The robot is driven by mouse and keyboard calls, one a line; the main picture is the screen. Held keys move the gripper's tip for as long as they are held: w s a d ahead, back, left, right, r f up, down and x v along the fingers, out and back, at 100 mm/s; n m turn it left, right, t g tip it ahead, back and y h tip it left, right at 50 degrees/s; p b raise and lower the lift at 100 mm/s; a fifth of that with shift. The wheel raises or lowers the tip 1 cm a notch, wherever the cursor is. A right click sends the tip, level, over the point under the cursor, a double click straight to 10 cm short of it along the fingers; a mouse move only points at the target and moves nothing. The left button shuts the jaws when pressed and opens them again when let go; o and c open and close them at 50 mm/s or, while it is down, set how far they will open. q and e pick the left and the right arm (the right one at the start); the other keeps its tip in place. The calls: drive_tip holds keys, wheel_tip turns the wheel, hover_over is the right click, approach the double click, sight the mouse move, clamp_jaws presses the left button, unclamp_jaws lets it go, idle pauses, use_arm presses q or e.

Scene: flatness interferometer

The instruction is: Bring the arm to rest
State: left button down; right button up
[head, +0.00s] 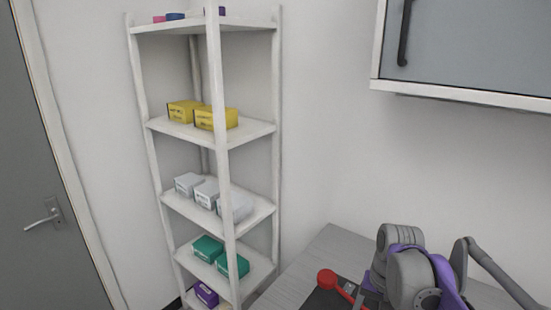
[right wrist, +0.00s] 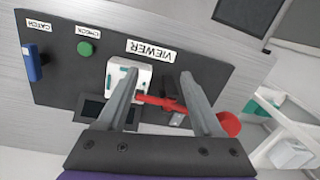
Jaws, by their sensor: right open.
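My right gripper (right wrist: 158,74) is open in the right wrist view, its two grey fingers apart over a dark instrument panel (right wrist: 62,80). A red lever (right wrist: 160,101) with a round red knob (right wrist: 229,124) shows between and beyond the fingers; whether a finger touches it I cannot tell. The knob also shows in the head view (head: 326,279), left of my grey and purple right arm. A white block with teal marks (right wrist: 140,75) lies partly behind the left finger. The panel has a green button (right wrist: 85,48), a blue catch (right wrist: 33,65) and a "VIEWER" label (right wrist: 150,50). My left gripper is out of view.
A grey table (head: 305,270) carries the panel. A white corner shelf (head: 222,175) with yellow, grey, green and purple boxes stands left of it. A wall cabinet (head: 470,45) hangs above right, and a grey door (head: 40,170) is at far left. The air above the table's left part is clear.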

drive_tip(key=s+a+f+n+t, duration=0.1)
drive_tip(key=s+f+n+t, duration=0.1)
drive_tip(key=s+f, duration=0.3)
drive_tip(key=s+a+f+n+t+h, duration=0.1)
drive_tip(key=s+f, duration=0.4)
drive_tip(key=s, duration=0.6)
drive_tip(key=a+n+t, duration=0.1)
drive_tip(key=n+t, duration=0.1)
drive_tip(key=shift+s+a+t, duration=0.15)
drive_tip(key=shift+s+t, duration=0.15)
drive_tip(key=shift+s, duration=0.1)
